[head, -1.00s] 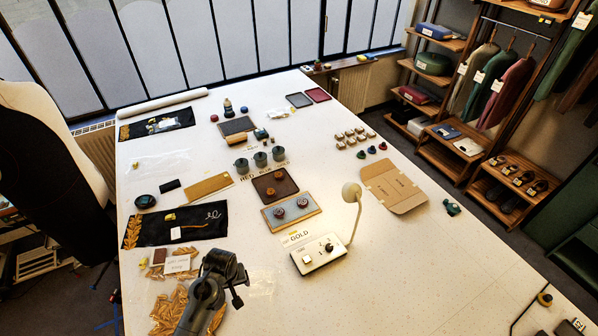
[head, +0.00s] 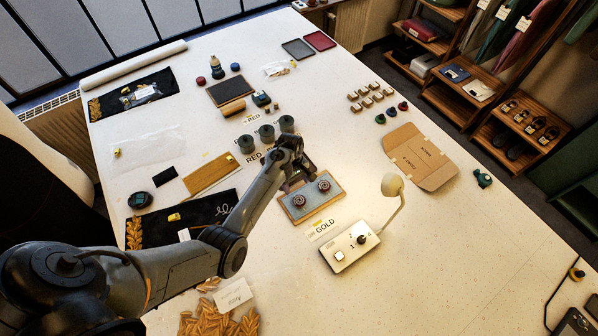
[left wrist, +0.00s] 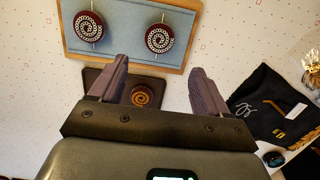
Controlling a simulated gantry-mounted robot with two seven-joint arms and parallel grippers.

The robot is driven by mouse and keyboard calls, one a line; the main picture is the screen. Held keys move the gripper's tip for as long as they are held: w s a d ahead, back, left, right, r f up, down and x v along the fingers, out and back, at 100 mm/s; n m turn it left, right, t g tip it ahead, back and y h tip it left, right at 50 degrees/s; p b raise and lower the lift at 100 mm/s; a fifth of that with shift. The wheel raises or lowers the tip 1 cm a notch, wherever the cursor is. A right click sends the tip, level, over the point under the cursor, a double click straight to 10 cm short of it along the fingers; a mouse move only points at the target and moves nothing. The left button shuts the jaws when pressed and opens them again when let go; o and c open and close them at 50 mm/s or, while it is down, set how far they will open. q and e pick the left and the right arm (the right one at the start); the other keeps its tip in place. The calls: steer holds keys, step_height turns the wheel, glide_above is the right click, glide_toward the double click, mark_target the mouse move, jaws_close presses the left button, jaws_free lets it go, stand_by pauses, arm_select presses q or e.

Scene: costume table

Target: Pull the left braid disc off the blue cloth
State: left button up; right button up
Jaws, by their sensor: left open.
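The blue cloth (head: 312,204) lies on a tan board on the white table, with two dark red braid discs with pale spirals on it. The left braid disc (head: 298,200) sits on its left half, and the right braid disc (head: 323,186) beside it. In the left wrist view, turned around, the left disc (left wrist: 159,37) appears on the right and the other disc (left wrist: 89,26) on the left. My left gripper (head: 298,178) is open and empty, just behind the cloth and apart from both discs. My right gripper is not in view.
A dark tray with a brown spiral disc (left wrist: 145,95) lies below my left gripper. A white control box with a lamp (head: 350,248) stands in front of the cloth, near the GOLD label (head: 323,226). Several green-grey pots (head: 267,134) stand behind.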

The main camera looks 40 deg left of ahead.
arm_select(q)
steer(key=b, duration=0.7)
glide_above(299, 200)
steer(key=f, duration=0.6)
steer(key=shift+a+f, duration=0.3)
steer(key=shift+f, duration=0.05)
steer(key=shift+d+f+b, duration=0.15)
steer(key=shift+f+b, duration=0.05)
steer(key=shift+f, duration=0.6)
steer(key=shift+d+f+b, duration=0.1)
steer(key=shift+f+b, duration=0.1)
steer(key=shift+f, duration=0.55)
steer(key=c, duration=1.4)
